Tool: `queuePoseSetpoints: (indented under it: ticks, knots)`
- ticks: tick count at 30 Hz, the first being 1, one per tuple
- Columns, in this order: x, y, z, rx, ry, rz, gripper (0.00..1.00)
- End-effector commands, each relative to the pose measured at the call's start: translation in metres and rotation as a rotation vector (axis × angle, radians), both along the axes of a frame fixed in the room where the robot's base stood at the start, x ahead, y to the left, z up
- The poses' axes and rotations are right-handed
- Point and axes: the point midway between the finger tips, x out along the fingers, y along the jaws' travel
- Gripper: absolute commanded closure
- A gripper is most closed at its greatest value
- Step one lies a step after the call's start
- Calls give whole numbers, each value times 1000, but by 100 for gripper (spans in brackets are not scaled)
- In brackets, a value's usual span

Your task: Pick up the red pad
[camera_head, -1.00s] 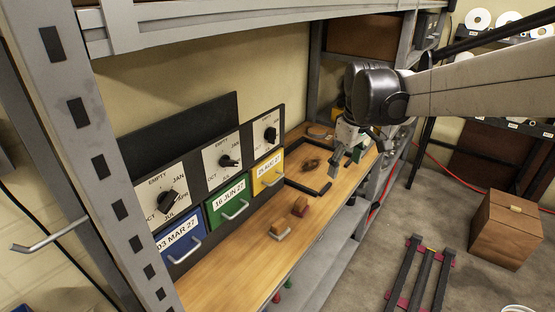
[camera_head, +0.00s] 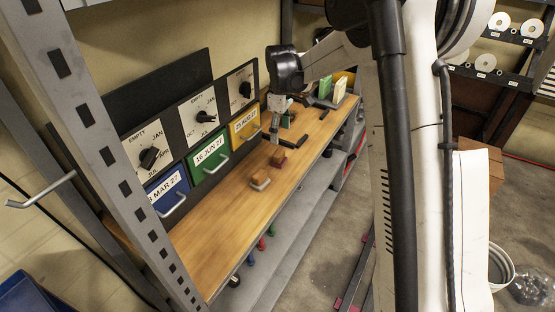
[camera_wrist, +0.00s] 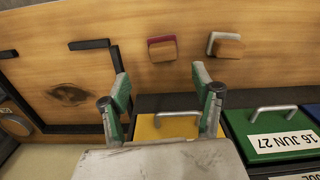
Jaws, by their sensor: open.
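The red pad (camera_wrist: 161,39) shows in the wrist view as a dark red edge around a brown wooden block on the bench, above the middle of the picture. It also shows in the head view (camera_head: 279,157) on the bench in front of the drawers. My gripper (camera_wrist: 162,83) is open and empty, with its two green-padded fingers apart. In the wrist view, the pad lies beyond the fingertips and apart from them. In the head view, my gripper (camera_head: 279,128) is above the bench near the yellow drawer, farther back than the pad.
A similar wooden block with a grey edge (camera_wrist: 226,46) lies beside the pad. Yellow (camera_wrist: 165,126), green (camera_wrist: 272,131) and blue (camera_head: 168,190) drawers with protruding handles line the wall. A black frame (camera_wrist: 92,44) lies on the bench. The bench (camera_head: 215,228) is clear at its near end.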

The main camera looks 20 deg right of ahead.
Motion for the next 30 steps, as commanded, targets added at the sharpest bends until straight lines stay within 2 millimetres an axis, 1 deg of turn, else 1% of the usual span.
queuePoseSetpoints:
  ticks: [1,6,9,14,17,25,27,30]
  knots:
    - [0,0,-11,0,0,0,38]
    - [0,0,-36,0,0,-1,38]
    - [0,0,-44,0,0,-1,38]
    - [0,1,-49,0,0,-1,38]
    - [-1,2,-57,0,0,-1,38]
    - [-2,5,-93,-1,-1,-1,38]
    - [-2,5,-98,-1,-1,-1,38]
    - [-3,5,-98,-1,-1,-1,38]
